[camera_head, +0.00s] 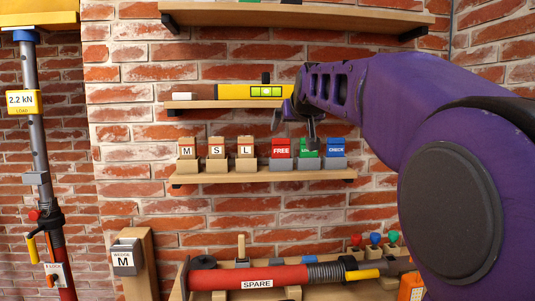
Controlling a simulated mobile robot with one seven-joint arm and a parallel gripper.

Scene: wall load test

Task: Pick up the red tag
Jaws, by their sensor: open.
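The red tag (281,148), lettered FREE, stands upright in a grey holder on the middle wall shelf. It is left of a green tag (308,148) and a blue tag (335,149) lettered CHECK. My gripper (294,124) is open and empty. In the picture it shows just above the red and green tags, in front of the upper small shelf. One finger overlaps the green tag and hides part of its lettering. I cannot tell its exact distance from the wall.
Wooden blocks M, S and L (217,149) stand left of the tags. A yellow level (250,91) lies on the shelf above. Below are a red SPARE prop (250,278) and coloured knobs (375,240). A load prop (38,130) stands at left.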

